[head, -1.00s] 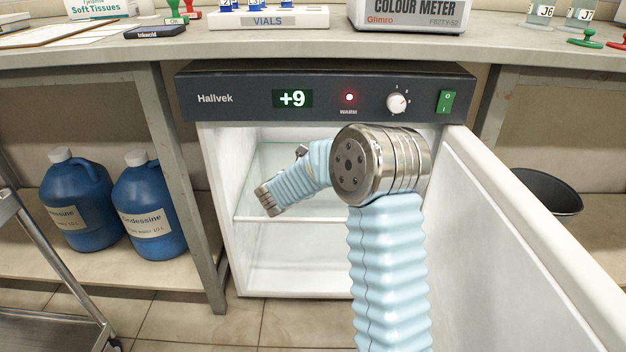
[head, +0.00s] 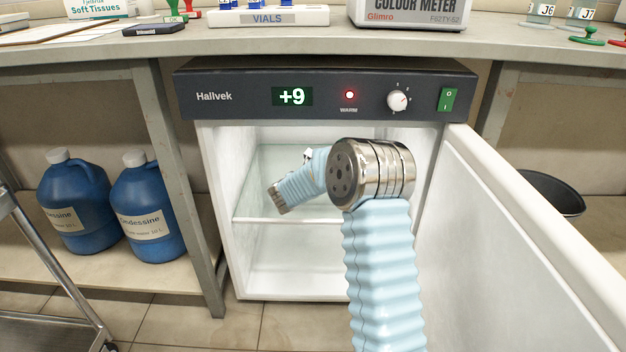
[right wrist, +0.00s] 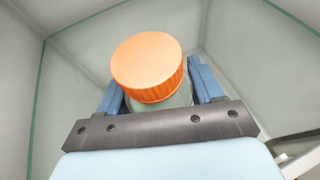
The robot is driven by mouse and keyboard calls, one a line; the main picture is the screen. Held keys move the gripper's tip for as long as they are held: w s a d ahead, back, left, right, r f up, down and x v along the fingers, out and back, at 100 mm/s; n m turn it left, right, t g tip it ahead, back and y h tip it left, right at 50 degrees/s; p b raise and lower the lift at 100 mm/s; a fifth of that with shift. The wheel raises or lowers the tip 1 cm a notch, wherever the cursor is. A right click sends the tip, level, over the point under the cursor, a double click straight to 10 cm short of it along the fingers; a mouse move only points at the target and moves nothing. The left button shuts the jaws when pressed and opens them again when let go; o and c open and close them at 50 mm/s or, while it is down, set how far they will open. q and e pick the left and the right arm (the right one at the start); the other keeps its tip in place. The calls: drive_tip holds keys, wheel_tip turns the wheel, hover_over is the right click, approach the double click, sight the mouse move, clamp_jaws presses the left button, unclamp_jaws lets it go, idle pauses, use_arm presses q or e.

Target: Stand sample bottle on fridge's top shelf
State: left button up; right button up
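The sample bottle (right wrist: 160,98) shows in the right wrist view with an orange ribbed cap (right wrist: 148,66). My right gripper (right wrist: 160,92) has its blue fingers on both sides of it, apparently closed against it. The bottle's lower part is hidden. The fridge (head: 212,168) stands open under the bench. My right arm reaches into its upper space, above the glass top shelf (head: 250,218). In the head view my arm hides the bottle and fingers. I cannot tell whether the bottle touches the shelf. My left gripper is not in view.
The open fridge door (head: 510,240) stands to the right of my arm. The control panel (head: 235,97) reads +9 with a red lamp lit. Blue jugs (head: 75,205) stand left of the fridge, and a metal trolley (head: 50,260) is at the left edge. The lower compartment looks empty.

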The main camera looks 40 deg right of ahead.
drive_tip(key=o, duration=0.4)
drive_tip(key=shift+r, duration=0.25)
drive_tip(key=p+v, duration=0.2)
drive_tip(key=v, duration=1)
drive_tip(key=shift+f, duration=0.1)
